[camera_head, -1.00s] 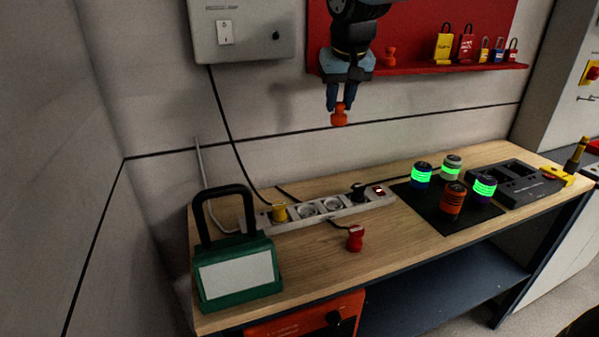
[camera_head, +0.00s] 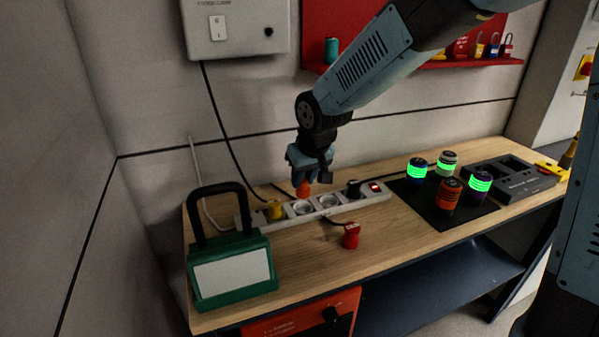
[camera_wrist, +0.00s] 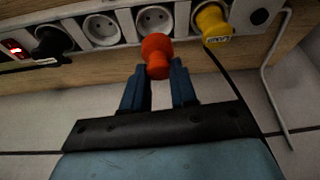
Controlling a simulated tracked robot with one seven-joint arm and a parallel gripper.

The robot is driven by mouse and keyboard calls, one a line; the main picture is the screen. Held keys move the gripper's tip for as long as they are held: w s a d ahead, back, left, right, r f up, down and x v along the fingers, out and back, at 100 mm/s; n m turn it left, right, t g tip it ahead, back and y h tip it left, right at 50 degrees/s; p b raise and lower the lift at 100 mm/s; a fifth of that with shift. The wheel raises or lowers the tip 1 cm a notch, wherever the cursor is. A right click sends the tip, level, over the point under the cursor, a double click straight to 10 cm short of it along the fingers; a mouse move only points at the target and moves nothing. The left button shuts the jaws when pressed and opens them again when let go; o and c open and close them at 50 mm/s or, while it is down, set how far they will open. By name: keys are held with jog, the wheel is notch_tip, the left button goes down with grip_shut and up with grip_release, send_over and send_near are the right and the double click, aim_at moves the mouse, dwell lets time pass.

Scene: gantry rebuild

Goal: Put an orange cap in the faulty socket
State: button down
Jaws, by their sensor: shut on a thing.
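My gripper (camera_head: 304,178) is shut on an orange cap (camera_head: 303,190) and holds it just above the white power strip (camera_head: 245,219). In the wrist view the cap (camera_wrist: 156,50) sticks out between the fingertips (camera_wrist: 159,72), near the bare socket (camera_wrist: 153,19) beside the yellow plug (camera_wrist: 213,24). A second bare socket (camera_wrist: 101,29) lies between that one and the black plug (camera_wrist: 52,43). The cap appears apart from the strip. I cannot tell from any mark which socket is faulty.
A red plug (camera_head: 351,236) stands on the workbench (camera_head: 310,262) before the strip. A green lamp (camera_head: 232,268) with a tall black handle stands at left. Several banded cylinders, one being orange (camera_head: 448,194), stand on a dark mat at right. A grey box (camera_head: 207,30) hangs above.

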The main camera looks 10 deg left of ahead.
aim_at(305, 189)
jog(key=shift+f, duration=2.2)
jog(key=shift+f, duration=0.55)
jog(key=c, duration=1.2)
grip_release()
jog(key=shift+o, duration=0.2)
jog(key=v, duration=1.1)
jog(key=shift+w+f, duration=0.1)
jog(key=shift+w, duration=0.05)
jog(key=shift+x, duration=3.5)
